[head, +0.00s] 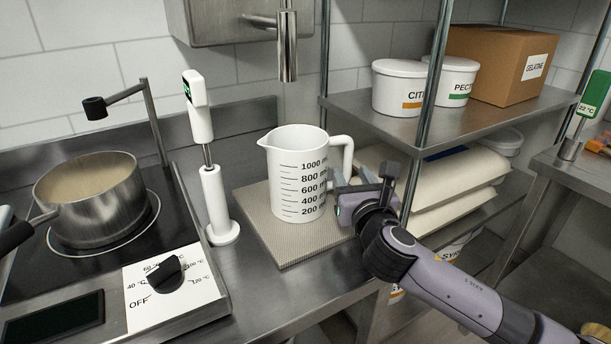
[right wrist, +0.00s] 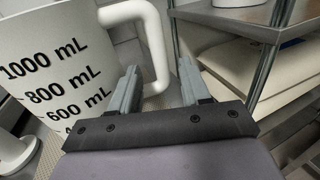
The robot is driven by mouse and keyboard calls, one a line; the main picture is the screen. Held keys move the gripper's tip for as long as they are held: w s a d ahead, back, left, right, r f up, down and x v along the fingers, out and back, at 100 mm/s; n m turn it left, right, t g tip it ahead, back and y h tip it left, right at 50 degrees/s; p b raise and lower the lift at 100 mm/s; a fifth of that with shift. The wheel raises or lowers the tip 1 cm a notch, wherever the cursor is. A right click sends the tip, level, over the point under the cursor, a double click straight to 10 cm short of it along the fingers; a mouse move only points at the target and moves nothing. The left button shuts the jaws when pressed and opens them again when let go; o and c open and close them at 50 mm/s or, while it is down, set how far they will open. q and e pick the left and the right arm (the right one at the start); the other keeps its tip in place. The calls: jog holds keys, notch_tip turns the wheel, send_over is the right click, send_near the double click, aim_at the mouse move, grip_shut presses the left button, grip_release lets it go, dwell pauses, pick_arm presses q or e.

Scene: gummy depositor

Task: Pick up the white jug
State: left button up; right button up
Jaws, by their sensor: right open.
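The white jug (head: 297,178) stands upright on a beige ribbed mat (head: 285,247), with black volume marks on its side and its handle toward the right. My right gripper (head: 347,183) is at the jug's right side, close to the handle, with its jaws open. In the right wrist view the jug (right wrist: 45,60) fills the left side. The handle (right wrist: 157,50) shows between the two open fingers of my gripper (right wrist: 157,88); I cannot tell whether they touch it. My left gripper is not in view.
A steel pot (head: 92,205) sits on the hob at left, with a dial below it. A white probe on a stand (head: 217,205) is just left of the jug. A steel shelf (head: 400,128) with tubs and a box (head: 497,62) is at right, its post near my right arm.

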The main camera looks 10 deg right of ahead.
aim_at(349, 172)
jog(key=w, duration=0.3)
jog(key=shift+w+d+f, duration=0.1)
jog(key=shift+w+f, duration=0.05)
jog(key=shift+f, duration=0.1)
jog(key=shift+w, duration=0.4)
grip_shut()
jog(key=shift+r, duration=0.15)
